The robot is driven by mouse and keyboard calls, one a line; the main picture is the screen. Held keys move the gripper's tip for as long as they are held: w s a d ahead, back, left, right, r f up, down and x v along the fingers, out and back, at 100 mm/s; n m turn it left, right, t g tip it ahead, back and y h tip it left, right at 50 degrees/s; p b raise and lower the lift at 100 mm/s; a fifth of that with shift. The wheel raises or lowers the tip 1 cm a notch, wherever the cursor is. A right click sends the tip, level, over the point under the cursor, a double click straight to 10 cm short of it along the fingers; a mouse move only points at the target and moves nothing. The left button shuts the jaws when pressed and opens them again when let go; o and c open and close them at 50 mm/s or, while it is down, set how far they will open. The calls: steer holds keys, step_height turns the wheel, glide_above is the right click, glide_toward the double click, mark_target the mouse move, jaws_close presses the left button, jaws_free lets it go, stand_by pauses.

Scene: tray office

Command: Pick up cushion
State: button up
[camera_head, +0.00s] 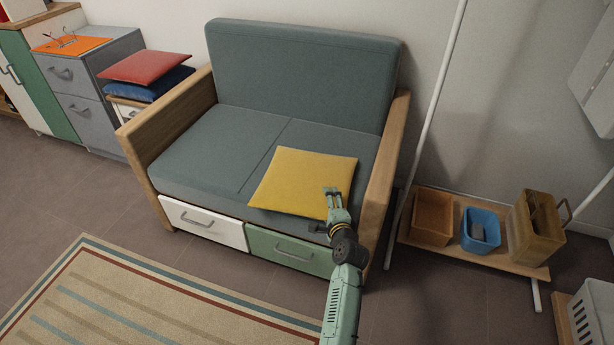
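A yellow cushion (299,180) lies flat on the right half of the seat of a grey-green sofa (228,145) with wooden arms. My gripper (332,191) is over the cushion's front right part, with its two fingers apart. I see nothing held between them. I cannot tell whether the fingertips touch the cushion. A red cushion (145,66) and a blue cushion (150,84) lie stacked, red on top, on a small stand left of the sofa.
Drawers (203,223) are under the sofa seat. The sofa's right wooden arm (384,160) stands close to my gripper. A low rack with an orange bin (432,217), a blue bin (480,229) and a brown box (533,228) is on the right. A striped rug (150,300) covers open floor.

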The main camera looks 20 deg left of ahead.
steer(key=shift+r, duration=0.15)
steer(key=c, duration=1.1)
steer(key=shift+r, duration=0.65)
step_height(320, 180, up, 2)
steer(key=shift+r, duration=0.25)
steer(key=s+a, duration=0.3)
steer(key=s, duration=0.1)
steer(key=s+a, duration=0.3)
steer(key=s, duration=0.1)
steer(key=s+a+r, duration=0.1)
steer(key=s+a, duration=0.2)
steer(key=s, duration=0.2)
steer(key=shift+c, duration=0.2)
steer(key=shift+r, duration=0.1)
